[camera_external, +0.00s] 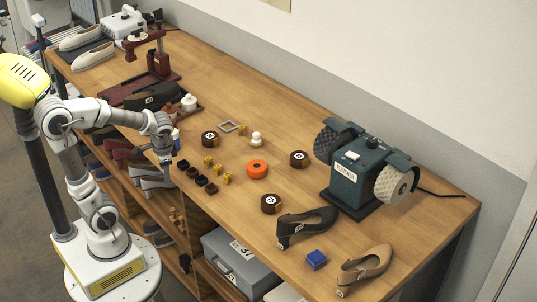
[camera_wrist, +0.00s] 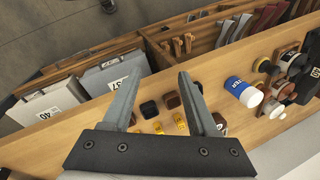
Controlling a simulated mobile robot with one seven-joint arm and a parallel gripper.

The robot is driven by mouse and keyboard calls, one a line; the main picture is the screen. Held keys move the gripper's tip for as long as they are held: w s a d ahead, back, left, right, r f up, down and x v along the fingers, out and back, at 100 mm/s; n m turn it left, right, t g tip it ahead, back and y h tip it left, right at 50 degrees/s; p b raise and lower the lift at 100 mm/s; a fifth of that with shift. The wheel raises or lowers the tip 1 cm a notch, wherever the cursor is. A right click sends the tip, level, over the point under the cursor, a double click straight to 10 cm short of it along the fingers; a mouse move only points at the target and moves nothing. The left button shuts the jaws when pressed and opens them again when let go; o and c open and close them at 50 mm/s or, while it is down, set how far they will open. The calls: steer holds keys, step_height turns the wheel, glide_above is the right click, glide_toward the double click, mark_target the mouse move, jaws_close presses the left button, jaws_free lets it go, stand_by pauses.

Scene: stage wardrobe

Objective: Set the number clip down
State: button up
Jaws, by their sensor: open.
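My gripper (camera_external: 168,168) is at the front edge of the bench, left of the small parts. In the wrist view my gripper (camera_wrist: 152,95) has its two fingers spread, with nothing held between them. Several small yellow pieces (camera_external: 217,167) lie on the bench to the right of it; they also show between the fingers in the wrist view (camera_wrist: 157,127). I cannot read a number on them, so I cannot tell which, if any, is the number clip. Several dark brown and black blocks (camera_external: 201,180) lie in a row nearer the edge.
A blue-and-white bottle (camera_wrist: 243,92) stands right of the fingers. Grey boxes (camera_external: 240,265) sit below.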

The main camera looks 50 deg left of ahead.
steer(key=s+d+r+n+t+h+p, duration=0.1)
steer(key=s+d+r+n+t+p, duration=0.1)
steer(key=r+p, duration=0.4)
steer(key=s+d+r+n+t+h+p, duration=0.2)
steer(key=r+p, duration=0.4)
steer(key=r, duration=0.8)
steer(key=shift+s+d+r, duration=0.2)
steer(key=shift+d+r, duration=0.1)
steer(key=shift+d, duration=0.2)
stand_by(0.9)
